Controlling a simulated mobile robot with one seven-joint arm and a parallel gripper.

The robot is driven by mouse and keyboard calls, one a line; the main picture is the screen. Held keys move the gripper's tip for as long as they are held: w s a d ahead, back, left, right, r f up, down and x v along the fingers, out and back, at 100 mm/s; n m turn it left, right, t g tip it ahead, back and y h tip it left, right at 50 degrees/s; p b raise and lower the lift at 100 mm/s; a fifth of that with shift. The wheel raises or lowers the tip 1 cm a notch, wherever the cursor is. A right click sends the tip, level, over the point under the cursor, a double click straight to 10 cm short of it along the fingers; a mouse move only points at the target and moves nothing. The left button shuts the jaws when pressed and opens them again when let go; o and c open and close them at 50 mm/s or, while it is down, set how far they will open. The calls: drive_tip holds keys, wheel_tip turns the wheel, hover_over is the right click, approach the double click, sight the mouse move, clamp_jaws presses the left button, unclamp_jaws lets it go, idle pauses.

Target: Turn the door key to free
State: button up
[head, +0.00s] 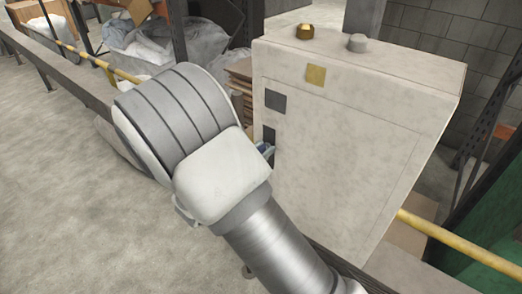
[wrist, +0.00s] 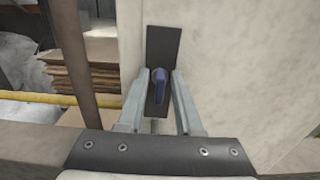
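A blue key (wrist: 158,86) stands out from a dark upright plate (wrist: 163,45) on the pale cabinet's face in the wrist view. The key's grip looks close to upright. My gripper (wrist: 160,76) points at the plate, with one finger on each side of the key. Narrow gaps show between the fingers and the key, so the gripper looks open around it. In the head view my arm covers most of the key and gripper; a small bluish part (head: 265,148) shows beside the lower dark plate (head: 268,135).
The pale cabinet (head: 350,150) also bears a second dark plate (head: 275,101), a yellow square (head: 315,75), and two knobs on top, one brass (head: 305,31) and one grey (head: 357,42). A yellow rail (wrist: 55,98) runs left of it. Stacked cardboard (wrist: 85,75) lies behind.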

clamp_jaws()
drive_tip(key=shift+m+b, duration=0.3)
drive_tip(key=shift+b, duration=0.1)
drive_tip(key=m+b, duration=0.3)
drive_tip(key=shift+f+m+b, duration=0.25)
drive_tip(key=shift+m+b, duration=0.1)
drive_tip(key=shift+m, duration=0.05)
drive_tip(key=m+b, duration=0.3)
drive_tip(key=b, duration=0.1)
drive_tip(key=shift+d+m, duration=0.1)
drive_tip(key=shift+m, duration=0.2)
drive_tip(key=m+b, duration=0.3)
drive_tip(key=b, duration=0.1)
drive_tip(key=m+b, duration=0.3)
drive_tip(key=b, duration=0.2)
drive_tip(key=shift+s+f, duration=0.1)
drive_tip(key=shift+f, duration=0.1)
drive_tip(key=m+b, duration=0.2)
drive_tip(key=b, duration=0.1)
drive_tip(key=shift+b, duration=0.3)
drive_tip(key=shift+r+m+b, duration=0.2)
drive_tip(key=shift+m+b, duration=0.8)
drive_tip(key=shift+b, duration=0.1)
drive_tip(key=shift+r, duration=0.1)
